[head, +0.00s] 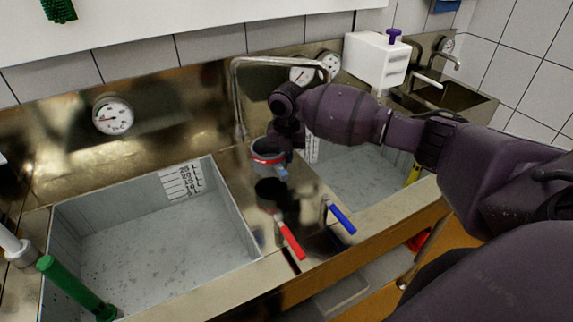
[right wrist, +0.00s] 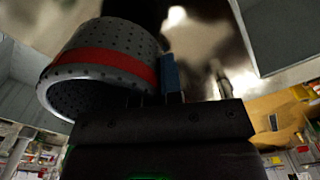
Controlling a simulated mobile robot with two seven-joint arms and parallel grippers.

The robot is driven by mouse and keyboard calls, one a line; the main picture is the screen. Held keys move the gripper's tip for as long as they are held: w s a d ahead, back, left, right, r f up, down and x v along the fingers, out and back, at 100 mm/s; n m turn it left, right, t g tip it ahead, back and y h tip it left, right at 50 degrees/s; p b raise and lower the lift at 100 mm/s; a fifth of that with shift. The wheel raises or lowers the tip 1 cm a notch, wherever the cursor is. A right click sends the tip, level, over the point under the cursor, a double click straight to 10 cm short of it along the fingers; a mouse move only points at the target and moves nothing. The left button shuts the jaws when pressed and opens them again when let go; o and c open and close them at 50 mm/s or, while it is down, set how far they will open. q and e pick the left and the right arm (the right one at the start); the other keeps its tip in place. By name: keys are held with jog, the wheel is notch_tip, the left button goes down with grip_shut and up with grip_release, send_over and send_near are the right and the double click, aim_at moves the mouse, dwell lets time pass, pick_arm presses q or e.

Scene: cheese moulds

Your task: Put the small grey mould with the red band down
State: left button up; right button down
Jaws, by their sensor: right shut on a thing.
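The small grey mould (head: 262,161) with the red band is in my right gripper (head: 284,167), over the steel strip (head: 237,180) between the two vats. Its open top shows in the head view and it looks roughly upright. In the right wrist view the perforated mould (right wrist: 95,62) and its red band fill the upper left, beside the blue finger pad (right wrist: 171,77). My right gripper is shut on the mould's side; my wrist hides part of it. I cannot tell if its base touches the steel. My left gripper is out of view.
A dark round patch (head: 270,191) lies on the steel just below the mould. A red handle (head: 290,240) and a blue handle (head: 341,219) are in front. The left vat (head: 150,238) and right vat (head: 360,178) flank the strip. A bent tap (head: 238,95) stands behind.

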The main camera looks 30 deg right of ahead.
aim_at(286, 165)
jog(key=shift+f, duration=1.75)
jog(key=c, duration=1.3)
grip_release()
jog(key=shift+f, duration=0.1)
notch_tip(286, 165, up, 12)
jog(key=shift+r, duration=0.1)
